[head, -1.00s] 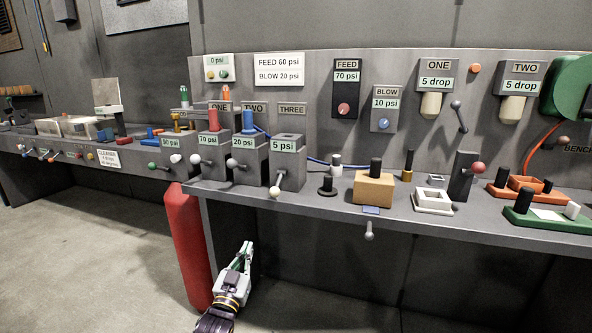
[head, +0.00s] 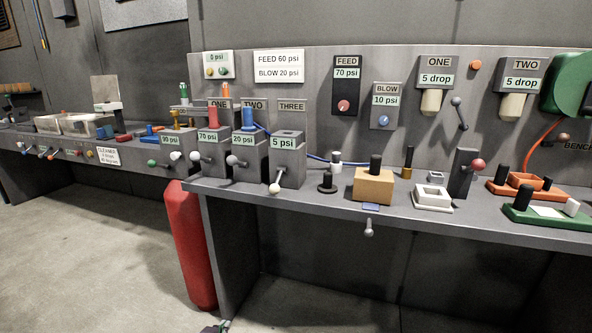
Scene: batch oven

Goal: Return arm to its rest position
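Only a small tip of my gripper (head: 213,328), most likely the left one, shows at the bottom edge of the head view. It is below the bench and in front of the bench leg, apart from everything on the bench. The rest of that arm is out of frame, and I cannot see whether the fingers are open or shut. My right gripper is not in view.
The grey bench (head: 400,218) carries several regulator blocks, such as the 5 psi block (head: 288,160), a tan block (head: 374,186) and a green fixture (head: 545,215). A red cylinder (head: 191,245) stands beside the bench leg. The floor at left (head: 90,265) is clear.

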